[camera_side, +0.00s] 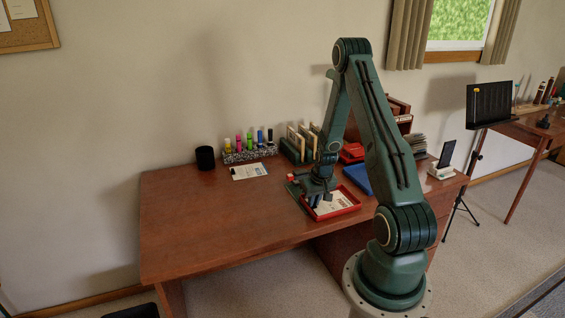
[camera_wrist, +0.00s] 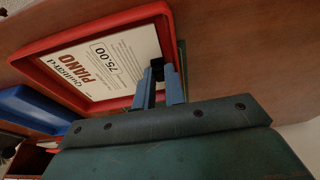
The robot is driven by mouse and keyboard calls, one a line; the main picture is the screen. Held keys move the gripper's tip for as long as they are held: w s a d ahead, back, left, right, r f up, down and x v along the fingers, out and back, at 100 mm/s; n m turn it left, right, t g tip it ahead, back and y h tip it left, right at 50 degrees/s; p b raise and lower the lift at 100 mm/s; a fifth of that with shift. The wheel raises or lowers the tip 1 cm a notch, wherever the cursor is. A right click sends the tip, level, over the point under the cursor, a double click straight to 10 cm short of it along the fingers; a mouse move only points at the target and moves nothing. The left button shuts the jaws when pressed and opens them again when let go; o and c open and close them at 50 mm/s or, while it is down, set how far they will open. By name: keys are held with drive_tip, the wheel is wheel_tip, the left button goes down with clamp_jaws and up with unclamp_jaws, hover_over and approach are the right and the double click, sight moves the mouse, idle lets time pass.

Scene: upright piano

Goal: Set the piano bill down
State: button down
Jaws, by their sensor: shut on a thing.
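The piano bill (camera_wrist: 110,65) is a white sheet printed "PIANO" and "75.00". It also shows in the side view (camera_side: 333,204). It is within the outline of a red tray (camera_wrist: 52,42), whose red rim also shows in the side view (camera_side: 345,211). My gripper (camera_wrist: 160,75) points down at one edge of the bill, its blue fingers shut on a small black piece at that edge. In the side view my gripper (camera_side: 317,203) is low over the tray's left part. I cannot tell whether the bill touches the tray floor.
A blue tray (camera_side: 357,178) lies behind the red one. A marker rack (camera_side: 250,154), a black cup (camera_side: 205,158) and a paper sheet (camera_side: 249,171) are farther back on the desk (camera_side: 215,215). The phone stand (camera_side: 442,170) is at the right. The desk's left front is clear.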

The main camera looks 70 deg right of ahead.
drive_tip(key=shift+f, duration=0.2)
drive_tip(key=c, duration=1.5)
unclamp_jaws()
drive_tip(key=shift+o, duration=0.2)
drive_tip(key=shift+r, duration=0.2)
drive_tip(key=v, duration=1.2)
